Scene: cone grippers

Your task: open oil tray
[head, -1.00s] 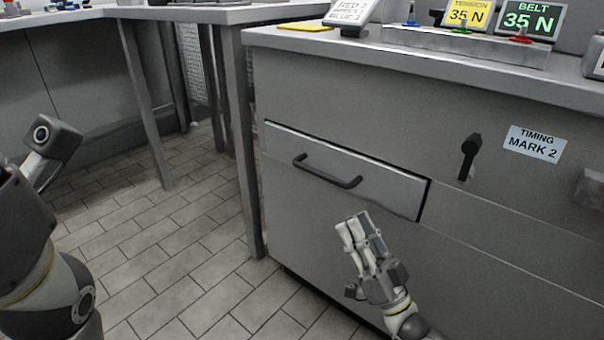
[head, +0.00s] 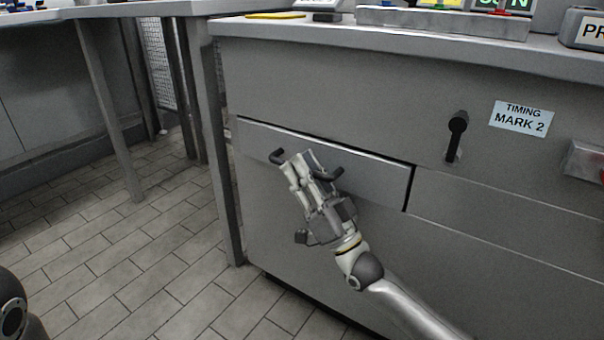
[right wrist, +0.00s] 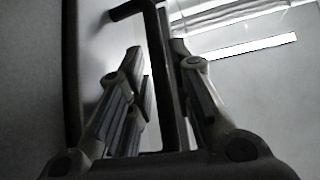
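The oil tray looks like a flat grey drawer front (head: 375,182) in the cabinet, with dark gaps along its top and right edges. I cannot tell whether it stands slightly out. Its black bar handle (head: 277,156) shows at both ends in the head view; my right gripper (head: 304,158) covers its middle. In the right wrist view the handle bar (right wrist: 163,75) runs between the two fingers, nearer the right one. A gap shows beside the left finger, so the gripper is open around the bar. My left gripper is out of view.
A black lever (head: 456,135) and a "TIMING MARK 2" label (head: 521,118) are on the cabinet front right of the drawer. A grey box (head: 584,160) sticks out farther right. A table leg (head: 208,140) stands close at left. Tiled floor (head: 130,250) is clear.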

